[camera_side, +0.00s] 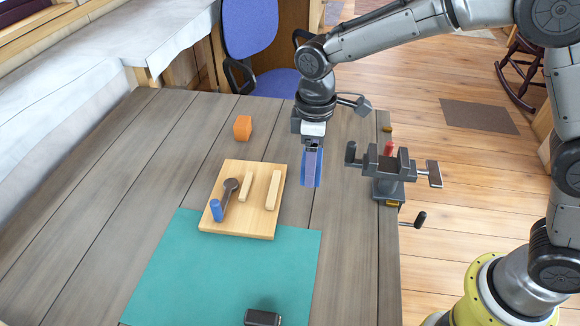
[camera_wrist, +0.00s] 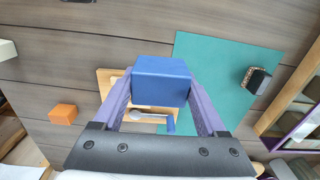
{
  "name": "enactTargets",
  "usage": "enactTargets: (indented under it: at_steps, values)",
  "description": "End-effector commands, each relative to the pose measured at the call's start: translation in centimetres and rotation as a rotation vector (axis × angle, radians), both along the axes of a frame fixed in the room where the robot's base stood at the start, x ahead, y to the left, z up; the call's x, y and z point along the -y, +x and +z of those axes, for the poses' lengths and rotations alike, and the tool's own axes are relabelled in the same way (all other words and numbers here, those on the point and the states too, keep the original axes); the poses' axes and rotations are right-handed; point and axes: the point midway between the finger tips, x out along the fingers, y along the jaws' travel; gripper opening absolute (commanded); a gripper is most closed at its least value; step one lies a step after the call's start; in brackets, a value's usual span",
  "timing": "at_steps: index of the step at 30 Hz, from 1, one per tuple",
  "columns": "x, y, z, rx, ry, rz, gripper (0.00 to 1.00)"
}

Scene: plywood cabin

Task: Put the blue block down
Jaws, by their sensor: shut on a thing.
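The blue block (camera_side: 318,170) is between the fingers of my gripper (camera_side: 312,165), which points down over the grey table, right of the wooden board in the side view. The fingers hide much of the block there. In the wrist view the blue block (camera_wrist: 161,80) sits between the two purple fingers of my gripper (camera_wrist: 160,92), which are shut on it. It looks large against the board beyond, so it appears held above the table; the height of the gap is hard to tell.
A vise (camera_side: 388,172) sits at the table's right edge.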

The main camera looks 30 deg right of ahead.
Motion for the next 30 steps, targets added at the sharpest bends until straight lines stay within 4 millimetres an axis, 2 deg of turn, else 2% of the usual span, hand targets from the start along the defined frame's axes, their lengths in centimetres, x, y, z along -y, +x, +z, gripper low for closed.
enactTargets:
  at_steps: [7,11,14,20,27,30]
  values:
    - [0.2,-0.6,0.2,0.0,0.0,-0.024,0.17]
    - [0.2,-0.4,0.4,0.003,0.002,-0.102,0.17]
    - [-0.6,-0.3,0.4,0.008,0.004,-0.172,0.17]
    - [-6.1,-2.0,0.1,0.01,0.008,-0.243,0.17]
    - [-14.2,-6.7,-0.6,0.007,0.008,-0.189,0.17]
    - [-16.6,-8.7,-0.9,0.005,0.006,-0.13,0.17]
